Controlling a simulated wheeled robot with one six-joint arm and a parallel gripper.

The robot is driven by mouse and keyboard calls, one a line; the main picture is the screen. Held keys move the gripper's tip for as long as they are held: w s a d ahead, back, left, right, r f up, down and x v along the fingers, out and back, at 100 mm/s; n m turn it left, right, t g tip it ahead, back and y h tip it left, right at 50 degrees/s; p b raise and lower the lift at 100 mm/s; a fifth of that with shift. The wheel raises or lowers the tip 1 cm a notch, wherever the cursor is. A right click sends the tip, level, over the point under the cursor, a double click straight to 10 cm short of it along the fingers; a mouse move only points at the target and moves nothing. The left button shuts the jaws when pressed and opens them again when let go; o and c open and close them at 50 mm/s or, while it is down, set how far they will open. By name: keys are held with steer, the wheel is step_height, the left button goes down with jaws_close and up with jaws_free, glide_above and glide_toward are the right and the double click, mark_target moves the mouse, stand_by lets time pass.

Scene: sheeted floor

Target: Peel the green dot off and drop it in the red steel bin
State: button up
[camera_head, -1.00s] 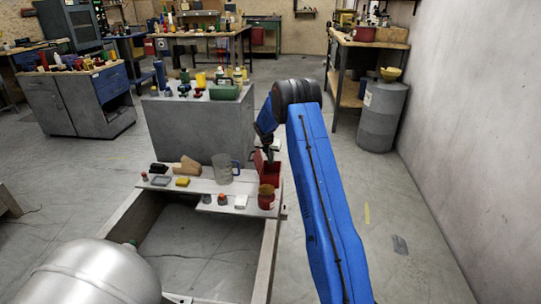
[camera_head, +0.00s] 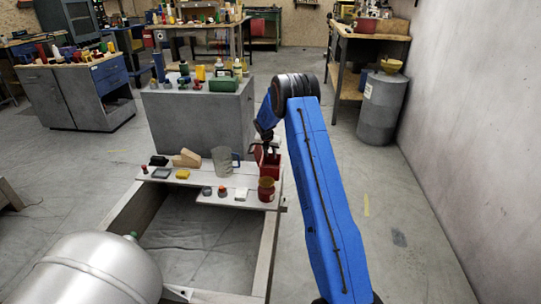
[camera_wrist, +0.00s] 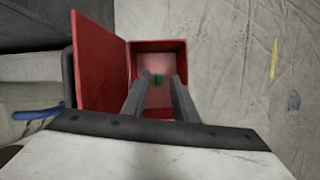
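The red steel bin (camera_head: 268,168) stands at the right end of the grey bench board, partly hidden by my arm. In the wrist view the bin (camera_wrist: 184,52) is seen from above with its lid swung open to the left. My gripper (camera_wrist: 161,77) points down over the bin's mouth, its two fingers apart. The fingertips are hard to see in the head view.
A red can (camera_head: 266,190) stands just in front of the bin, and a grey mesh cup (camera_head: 222,161) is to its left. Small items lie along the board. A silver tank (camera_head: 95,272) is at the near left. Floor to the right is clear.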

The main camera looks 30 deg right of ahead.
steer(key=v, duration=1.8)
steer(key=s+a+r+m, duration=0.3)
steer(key=s+a+r, duration=0.1)
steer(key=s+r, duration=0.25)
steer(key=s+a+r+m, duration=0.3)
steer(key=s+r+m, duration=0.1)
steer(key=s+r, duration=0.25)
steer(key=s+a+r+m+y, duration=0.1)
steer(key=s+a+r+m, duration=0.25)
steer(key=s, duration=0.55)
steer(key=s+a+r+m, duration=0.3)
steer(key=s+r, duration=0.1)
steer(key=s, duration=0.5)
steer(key=s+a+f+m, duration=0.1)
steer(key=s+m, duration=0.3)
steer(key=s, duration=0.6)
steer(key=s+a+f+m+t+y, duration=0.1)
steer(key=s+a+m, duration=0.3)
steer(key=s, duration=0.7)
steer(key=s+a+f+m+y, duration=0.1)
steer(key=s+m, duration=0.4)
steer(key=s, duration=0.6)
steer(key=shift+a+f+t, duration=0.3)
steer(key=shift+a+f, duration=0.45)
steer(key=shift+a, duration=0.3)
steer(key=shift+m, duration=0.25)
steer(key=shift+a, duration=0.15)
